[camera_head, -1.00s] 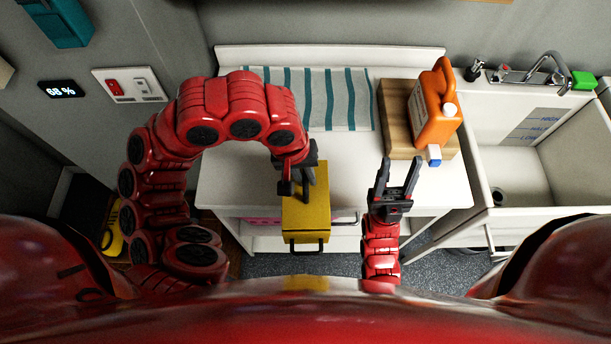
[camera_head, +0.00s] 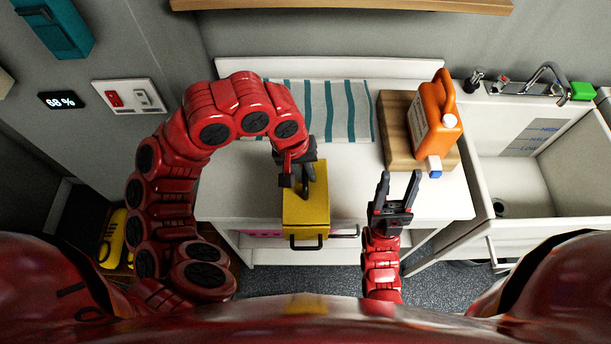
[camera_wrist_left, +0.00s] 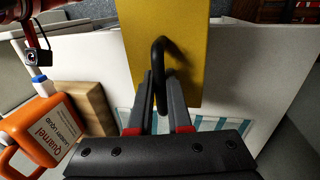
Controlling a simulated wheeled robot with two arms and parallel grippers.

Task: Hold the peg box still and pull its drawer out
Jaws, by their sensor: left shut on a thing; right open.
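The yellow peg box (camera_head: 306,205) is at the counter's front edge, its near end overhanging. A black drawer handle (camera_head: 306,246) is on its near face; the drawer looks shut. My left gripper (camera_head: 307,180) is over the box's far part, shut on its black top handle. In the left wrist view that dark bent handle (camera_wrist_left: 160,60) stands between my fingers (camera_wrist_left: 160,100), against the yellow box (camera_wrist_left: 190,30). My right gripper (camera_head: 401,180) is open and empty, right of the box and apart from it, fingers pointing away from me.
An orange jug (camera_head: 433,115) stands on a wooden board (camera_head: 393,125) behind my right gripper. A striped cloth (camera_head: 345,110) lies at the back of the white counter (camera_head: 255,200). A sink (camera_head: 530,170) is at the right. The counter between box and board is clear.

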